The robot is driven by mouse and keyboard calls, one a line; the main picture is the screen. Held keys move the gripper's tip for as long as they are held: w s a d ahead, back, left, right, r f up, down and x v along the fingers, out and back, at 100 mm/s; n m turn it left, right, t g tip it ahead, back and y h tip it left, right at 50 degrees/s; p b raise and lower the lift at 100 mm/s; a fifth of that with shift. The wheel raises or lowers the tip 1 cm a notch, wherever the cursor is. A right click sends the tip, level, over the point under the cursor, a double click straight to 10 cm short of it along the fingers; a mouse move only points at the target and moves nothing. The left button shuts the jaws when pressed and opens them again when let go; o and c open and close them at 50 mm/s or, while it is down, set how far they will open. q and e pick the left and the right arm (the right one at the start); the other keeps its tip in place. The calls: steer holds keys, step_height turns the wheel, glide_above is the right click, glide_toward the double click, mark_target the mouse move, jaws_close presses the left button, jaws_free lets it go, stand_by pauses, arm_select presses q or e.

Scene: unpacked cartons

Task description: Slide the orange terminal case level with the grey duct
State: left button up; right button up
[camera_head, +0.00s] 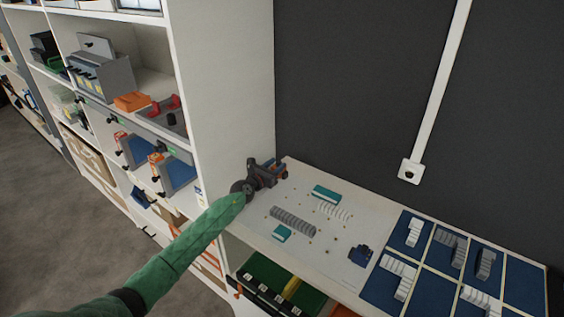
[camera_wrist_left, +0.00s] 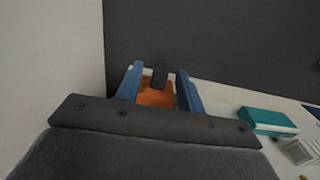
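My left gripper (camera_head: 276,168) is at the back left corner of the white table, beside the tall white shelf. In the left wrist view its blue fingers (camera_wrist_left: 160,90) stand apart with an orange piece (camera_wrist_left: 155,97), likely the terminal case, between them. A dark upright part (camera_wrist_left: 160,76) shows just beyond it. I cannot tell whether the fingers press on the orange piece. In the head view the gripper mostly hides it. A grey slotted duct (camera_head: 293,220) lies on the table to the right of and nearer than the gripper. My right gripper is not in view.
Teal blocks (camera_head: 326,194) (camera_head: 282,233), a white slotted strip (camera_head: 334,212) and a dark blue part (camera_head: 360,255) lie on the table. A blue compartment tray (camera_head: 375,290) fills its right side. The white shelf side (camera_head: 222,90) and dark wall (camera_head: 345,90) bound the corner.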

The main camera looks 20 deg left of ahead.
mark_target(277, 164)
arm_select(q)
steer(key=shift+x, duration=1.1)
steer(key=shift+b+x, duration=0.45)
steer(key=shift+x, duration=0.35)
steer(key=shift+w, duration=0.1)
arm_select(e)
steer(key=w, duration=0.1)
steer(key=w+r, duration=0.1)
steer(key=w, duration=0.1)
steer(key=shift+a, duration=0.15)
arm_select(q)
steer(key=shift+c, duration=0.2)
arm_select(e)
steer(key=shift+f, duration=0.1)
arm_select(q)
steer(key=c, duration=0.7)
jaws_close()
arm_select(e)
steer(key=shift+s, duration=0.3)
